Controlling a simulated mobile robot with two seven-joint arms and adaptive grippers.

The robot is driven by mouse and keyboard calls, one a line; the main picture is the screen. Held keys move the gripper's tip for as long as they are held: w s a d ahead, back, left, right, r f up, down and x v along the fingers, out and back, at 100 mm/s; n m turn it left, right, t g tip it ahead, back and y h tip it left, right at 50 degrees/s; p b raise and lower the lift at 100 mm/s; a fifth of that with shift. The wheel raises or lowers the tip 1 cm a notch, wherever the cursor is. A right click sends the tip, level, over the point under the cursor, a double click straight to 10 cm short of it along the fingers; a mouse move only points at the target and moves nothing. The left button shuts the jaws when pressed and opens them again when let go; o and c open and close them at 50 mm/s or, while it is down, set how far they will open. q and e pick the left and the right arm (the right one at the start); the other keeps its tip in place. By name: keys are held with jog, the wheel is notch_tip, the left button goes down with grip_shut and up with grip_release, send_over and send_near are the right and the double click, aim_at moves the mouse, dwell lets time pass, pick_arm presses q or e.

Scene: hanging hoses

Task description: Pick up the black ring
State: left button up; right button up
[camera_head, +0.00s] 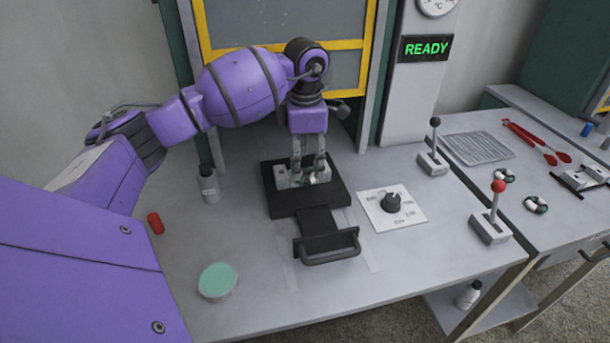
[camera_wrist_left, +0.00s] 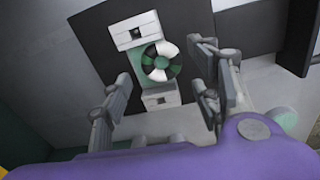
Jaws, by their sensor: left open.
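A ring with black and white segments (camera_wrist_left: 161,61) sits on a green and white holder between two white blocks; no plain black ring shows. My left gripper (camera_head: 308,173) points down over this holder on the black tray (camera_head: 282,208). In the left wrist view its open fingers (camera_wrist_left: 164,84) stand on either side of the ring, apart from it, with nothing held. In the head view the fingers mostly hide the ring. My right gripper is not in view.
Two similar rings lie on the right table, one (camera_head: 536,205) nearer. A dial plate (camera_head: 410,213) and a red-knobbed lever (camera_head: 492,222) stand right of the tray. A bottle (camera_head: 208,186), a red cylinder (camera_head: 155,223) and a green-topped round dish (camera_head: 217,281) are left.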

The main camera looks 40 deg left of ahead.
aim_at(304, 178)
pick_arm(q)
notch_tip(304, 178, down, 4)
jog(key=shift+w+a+r, duration=0.15)
jog(key=c, duration=1.1)
jog(key=shift+r, duration=0.1)
